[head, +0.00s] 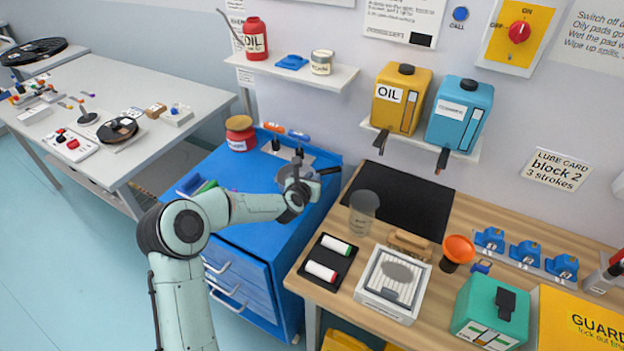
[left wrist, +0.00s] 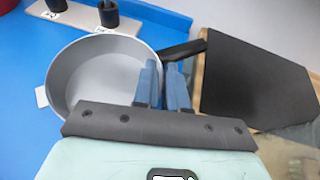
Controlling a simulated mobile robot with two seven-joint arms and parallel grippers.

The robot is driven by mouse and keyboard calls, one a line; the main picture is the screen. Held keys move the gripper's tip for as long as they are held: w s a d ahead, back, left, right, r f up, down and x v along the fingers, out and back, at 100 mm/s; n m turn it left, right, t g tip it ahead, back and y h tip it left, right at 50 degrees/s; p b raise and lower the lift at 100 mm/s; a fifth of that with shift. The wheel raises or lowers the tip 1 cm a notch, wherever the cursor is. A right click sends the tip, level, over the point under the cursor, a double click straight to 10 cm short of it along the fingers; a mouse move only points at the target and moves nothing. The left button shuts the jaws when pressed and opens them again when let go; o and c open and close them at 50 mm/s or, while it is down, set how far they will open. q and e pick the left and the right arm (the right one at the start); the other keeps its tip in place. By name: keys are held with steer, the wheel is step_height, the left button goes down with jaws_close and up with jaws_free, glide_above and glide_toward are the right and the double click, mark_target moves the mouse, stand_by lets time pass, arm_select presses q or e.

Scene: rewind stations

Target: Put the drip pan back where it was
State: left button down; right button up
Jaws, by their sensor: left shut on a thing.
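The drip pan is a round grey pan (left wrist: 100,75) with a black handle (left wrist: 185,49). In the left wrist view my left gripper (left wrist: 163,70) is shut on it where the handle meets the rim. In the head view the drip pan (head: 284,174) is partly hidden by my left gripper (head: 298,180), and its handle points right. It is over the back right part of the blue cabinet top (head: 249,196). I cannot tell whether the pan touches that top. My right gripper is not in view.
A red jar (head: 240,137) stands at the cabinet's back left. The wooden bench (head: 333,300) to the right holds a black mat (head: 400,200) and a clear beaker (head: 363,213).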

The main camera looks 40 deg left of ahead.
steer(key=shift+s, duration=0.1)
arm_select(q)
steer(key=c, duration=1.6)
jaws_free()
steer(key=shift+f, duration=0.15)
steer(key=o, duration=0.4)
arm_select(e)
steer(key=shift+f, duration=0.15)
